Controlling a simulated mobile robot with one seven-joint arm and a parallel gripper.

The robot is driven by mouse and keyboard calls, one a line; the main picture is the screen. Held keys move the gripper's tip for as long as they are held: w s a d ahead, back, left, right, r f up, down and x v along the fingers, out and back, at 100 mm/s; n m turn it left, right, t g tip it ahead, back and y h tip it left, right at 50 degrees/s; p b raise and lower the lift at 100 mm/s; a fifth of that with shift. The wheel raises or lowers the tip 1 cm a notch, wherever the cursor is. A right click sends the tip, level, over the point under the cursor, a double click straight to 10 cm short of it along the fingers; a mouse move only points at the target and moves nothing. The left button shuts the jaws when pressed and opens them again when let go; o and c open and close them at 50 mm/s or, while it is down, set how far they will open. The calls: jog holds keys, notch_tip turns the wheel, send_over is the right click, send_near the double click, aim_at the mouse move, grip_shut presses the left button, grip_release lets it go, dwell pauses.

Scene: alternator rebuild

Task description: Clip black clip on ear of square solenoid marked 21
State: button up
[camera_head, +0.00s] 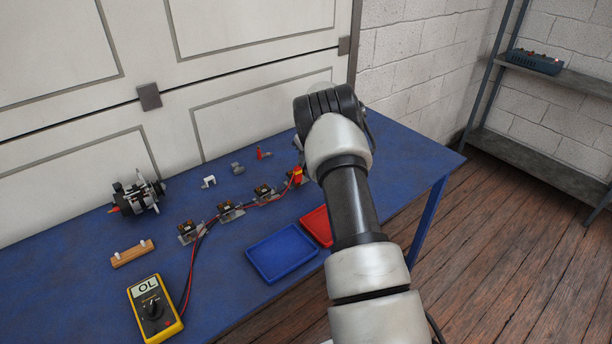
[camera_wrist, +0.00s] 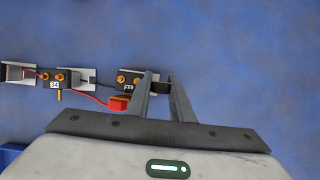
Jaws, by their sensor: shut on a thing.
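In the wrist view, my gripper (camera_wrist: 160,77) is over the right end of a dark square solenoid (camera_wrist: 128,78). A small dark piece, apparently the black clip (camera_wrist: 161,87), shows between the fingers beside that solenoid's right end. I cannot tell whether it touches the ear. The solenoid's label is too small to read. A red clip (camera_wrist: 118,103) on a red lead sits at its lower edge, left of my fingers. Another solenoid (camera_wrist: 54,78), marked 34, lies farther left. In the head view, my arm hides the gripper; the red clip (camera_head: 297,173) shows beside it.
A yellow multimeter (camera_head: 154,309) reads OL, with leads running along the row of solenoids. A blue tray (camera_head: 282,278) and a partly hidden red tray (camera_head: 316,224) lie in front. An alternator (camera_head: 137,192) and wooden block (camera_head: 132,254) stand left.

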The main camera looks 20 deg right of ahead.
jog(key=shift+f, duration=0.1)
jog(key=o, duration=0.8)
jog(key=shift+o, duration=0.2)
notch_tip(320, 180, up, 8)
jog(key=p, duration=0.5)
jog(key=shift+r, duration=0.2)
